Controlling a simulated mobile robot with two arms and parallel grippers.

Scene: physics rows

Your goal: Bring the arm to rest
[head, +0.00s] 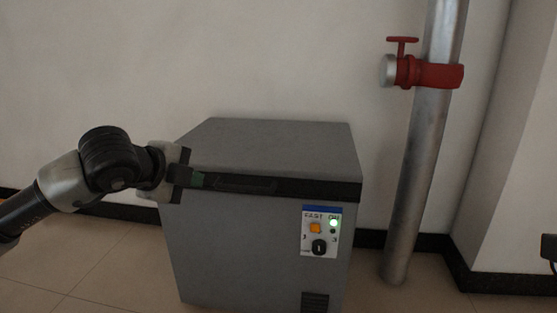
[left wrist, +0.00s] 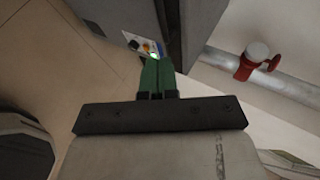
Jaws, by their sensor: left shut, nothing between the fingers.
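My left arm comes in from the left in the head view. Its gripper (head: 200,180) is in front of the upper left front of a grey chest freezer (head: 265,145). In the left wrist view the green fingers (left wrist: 157,78) are together with nothing between them. The freezer's lid is closed. The freezer (left wrist: 190,25) also shows at the top of the left wrist view, beyond the fingertips. Whether the fingers touch the freezer, I cannot tell. My right gripper is not clearly in view; a small dark piece shows at the right edge of the head view.
The freezer's control panel (head: 320,232) has an orange switch, a black knob and a lit green light. A metal pipe (head: 415,170) with a red valve (head: 425,73) stands right of the freezer. Tiled floor (head: 110,255) is clear at the left.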

